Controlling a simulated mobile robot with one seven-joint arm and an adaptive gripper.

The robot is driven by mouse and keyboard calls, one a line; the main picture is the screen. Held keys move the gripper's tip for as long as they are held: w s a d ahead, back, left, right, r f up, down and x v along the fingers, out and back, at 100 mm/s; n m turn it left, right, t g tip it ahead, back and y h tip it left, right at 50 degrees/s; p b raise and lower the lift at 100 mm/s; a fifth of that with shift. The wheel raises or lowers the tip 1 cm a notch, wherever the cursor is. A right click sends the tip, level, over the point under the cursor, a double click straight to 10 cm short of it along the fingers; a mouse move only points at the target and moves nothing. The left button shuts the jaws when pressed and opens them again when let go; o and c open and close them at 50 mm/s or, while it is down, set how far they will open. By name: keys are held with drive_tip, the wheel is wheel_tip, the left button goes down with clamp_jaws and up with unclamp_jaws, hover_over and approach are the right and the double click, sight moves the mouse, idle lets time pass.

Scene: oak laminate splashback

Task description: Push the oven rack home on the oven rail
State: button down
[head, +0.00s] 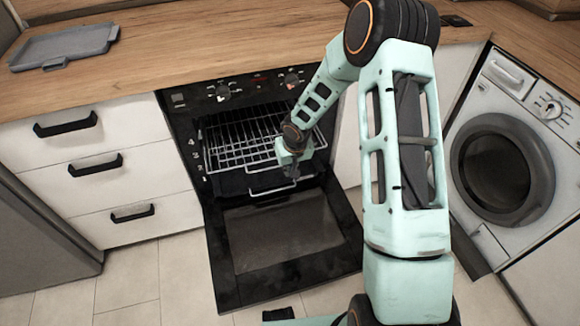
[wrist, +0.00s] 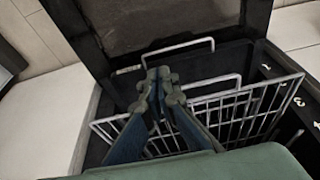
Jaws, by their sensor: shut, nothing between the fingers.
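The oven rack (head: 238,150), a light wire grid, sits inside the open oven (head: 180,125) with its front edge toward the opened door. In the wrist view the rack (wrist: 240,108) spans the oven, with a raised wire loop at its front. My gripper (head: 292,172) is at the right part of the rack's front edge. In the wrist view my gripper (wrist: 159,78) has its fingertips together, holding nothing, close to the rack's front wires. I cannot tell whether they touch. The rails are largely hidden; level numbers show on the oven frame.
The oven door (head: 285,235) hangs open below the rack. A second wire loop (head: 272,190) shows lower in the oven. White drawers (head: 95,165) stand at left, a washing machine (head: 505,165) at right. A grey tray (head: 65,45) lies on the worktop.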

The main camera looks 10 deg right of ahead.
drive_tip(key=w+a+f, duration=0.1)
drive_tip(key=w+f, duration=0.4)
drive_tip(key=shift+w+f+b, duration=0.3)
drive_tip(key=shift+b, duration=0.1)
drive_tip(key=w+b, duration=0.1)
drive_tip(key=w, duration=0.3)
drive_tip(key=w+a+b, duration=0.1)
drive_tip(key=w+b, duration=0.1)
drive_tip(key=w, duration=0.2)
drive_tip(key=w+a+b, duration=0.1)
drive_tip(key=w+b, duration=0.1)
drive_tip(key=w, duration=0.2)
drive_tip(key=shift+a+f, duration=0.2)
drive_tip(key=shift+a, duration=0.05)
drive_tip(key=shift+w+a+r+b, duration=0.15)
drive_tip(key=shift+w+r+b, duration=0.1)
drive_tip(key=shift+w+b, duration=0.4)
drive_tip(key=shift+s, duration=0.1)
